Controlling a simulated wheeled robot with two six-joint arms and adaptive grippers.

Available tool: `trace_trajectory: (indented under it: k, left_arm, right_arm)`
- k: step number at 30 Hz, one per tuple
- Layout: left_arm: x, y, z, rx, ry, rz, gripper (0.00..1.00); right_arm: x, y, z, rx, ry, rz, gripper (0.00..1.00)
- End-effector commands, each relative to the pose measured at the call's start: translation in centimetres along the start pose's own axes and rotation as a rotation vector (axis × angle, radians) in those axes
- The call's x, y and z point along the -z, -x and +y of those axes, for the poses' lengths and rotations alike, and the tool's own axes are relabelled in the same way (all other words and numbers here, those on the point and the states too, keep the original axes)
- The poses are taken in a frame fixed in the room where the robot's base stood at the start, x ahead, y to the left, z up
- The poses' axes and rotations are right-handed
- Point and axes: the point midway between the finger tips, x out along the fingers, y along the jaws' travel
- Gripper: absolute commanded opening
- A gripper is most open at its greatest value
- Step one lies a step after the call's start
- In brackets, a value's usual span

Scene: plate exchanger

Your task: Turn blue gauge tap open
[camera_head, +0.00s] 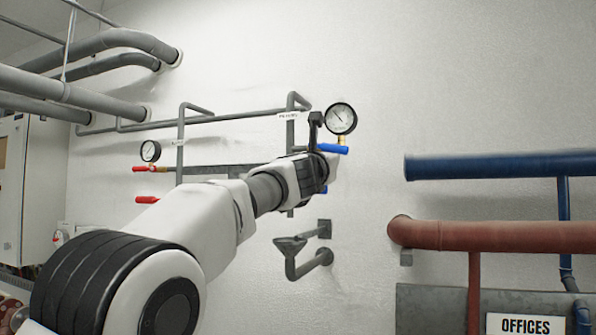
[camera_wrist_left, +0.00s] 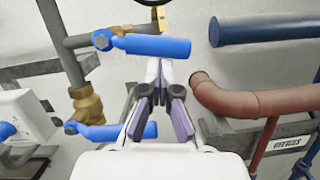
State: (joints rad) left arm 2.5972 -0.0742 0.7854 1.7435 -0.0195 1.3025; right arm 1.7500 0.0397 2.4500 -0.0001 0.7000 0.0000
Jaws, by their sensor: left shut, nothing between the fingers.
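The blue gauge tap (camera_head: 334,149) is a horizontal blue lever just under the round white-faced gauge (camera_head: 341,118) on the wall. In the left wrist view the blue tap lever (camera_wrist_left: 152,45) lies horizontal across the upper middle, its bolted end at the left, with brass fitting above it. My left gripper (camera_wrist_left: 159,68) is shut and empty, its fingertips close below the lever in that view; I cannot tell whether they touch. In the head view my left arm reaches toward the tap, and its wrist hides the fingers. My right gripper is not in view.
A second blue lever (camera_wrist_left: 122,131) on a brass valve (camera_wrist_left: 87,104) sits lower left of the fingers. Red levers (camera_head: 146,169) and another gauge (camera_head: 150,151) are further left. A blue pipe (camera_head: 490,166) and a red pipe (camera_head: 490,236) run at the right.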

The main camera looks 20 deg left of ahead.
Motion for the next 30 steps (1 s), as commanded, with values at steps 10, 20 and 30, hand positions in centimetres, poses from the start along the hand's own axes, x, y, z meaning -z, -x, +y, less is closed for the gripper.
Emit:
trace_trajectory:
  k: [10,20,30]
  left_arm:
    - [-1.21,-0.25,-0.46,-0.038,0.157,-0.002,0.0]
    - [-1.32,-0.27,-0.48,-0.047,0.187,-0.002,0.0]
    - [-0.9,-0.21,-0.43,-0.047,0.186,-0.001,0.0]
  right_arm:
    - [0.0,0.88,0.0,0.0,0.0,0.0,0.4]
    - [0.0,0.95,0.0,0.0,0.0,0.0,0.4]
    - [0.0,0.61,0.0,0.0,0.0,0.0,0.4]
